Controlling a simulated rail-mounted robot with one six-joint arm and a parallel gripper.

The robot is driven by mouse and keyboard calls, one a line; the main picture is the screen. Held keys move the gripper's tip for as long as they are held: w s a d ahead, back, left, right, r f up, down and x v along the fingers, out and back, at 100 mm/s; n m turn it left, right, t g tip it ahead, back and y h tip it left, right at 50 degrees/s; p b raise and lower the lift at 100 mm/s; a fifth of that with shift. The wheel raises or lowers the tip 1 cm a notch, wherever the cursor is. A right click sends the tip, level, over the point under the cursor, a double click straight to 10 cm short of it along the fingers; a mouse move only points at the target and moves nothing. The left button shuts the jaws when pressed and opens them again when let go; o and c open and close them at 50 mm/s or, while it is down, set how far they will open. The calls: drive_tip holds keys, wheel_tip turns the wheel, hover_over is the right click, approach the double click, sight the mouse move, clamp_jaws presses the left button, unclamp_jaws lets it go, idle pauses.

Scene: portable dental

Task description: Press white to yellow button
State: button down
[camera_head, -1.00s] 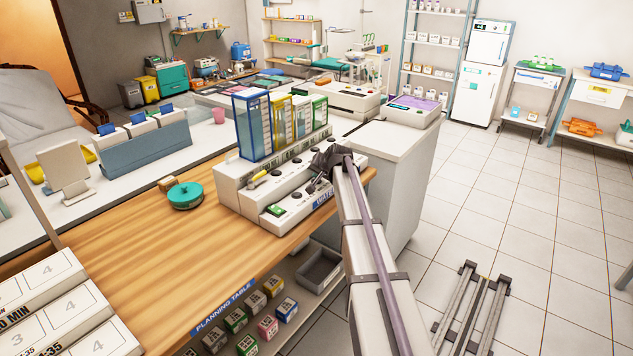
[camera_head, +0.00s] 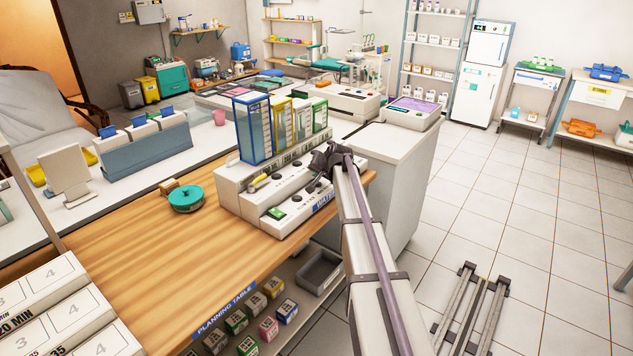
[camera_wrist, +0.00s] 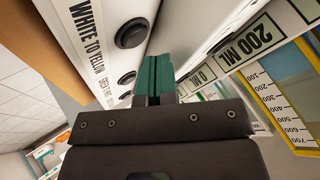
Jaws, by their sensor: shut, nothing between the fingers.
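The white panel carries a printed "WHITE TO YELLOW" label (camera_wrist: 88,40) in the wrist view. Beside the label is a round black button (camera_wrist: 132,33), and a second black button (camera_wrist: 127,79) sits lower along the same panel. My gripper (camera_wrist: 156,62) is shut and empty, its green fingertips just right of the buttons in the picture; I see no clear contact. In the head view my gripper (camera_head: 314,184) is over the right part of the white dispenser unit (camera_head: 228,182), and my wrist hides some of its controls.
Clear tanks with blue (camera_head: 252,128), yellow and green frames stand along the back of the unit. A "200 ML" label (camera_wrist: 250,38) and a yellow-framed scale (camera_wrist: 277,105) are close on the right. A teal round container (camera_head: 186,198) sits left on the wooden table (camera_head: 150,260).

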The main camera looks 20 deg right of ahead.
sight(318, 183)
wheel_tip(318, 183, up, 5)
drive_tip(key=p, duration=0.5)
drive_tip(key=shift+r, duration=0.1)
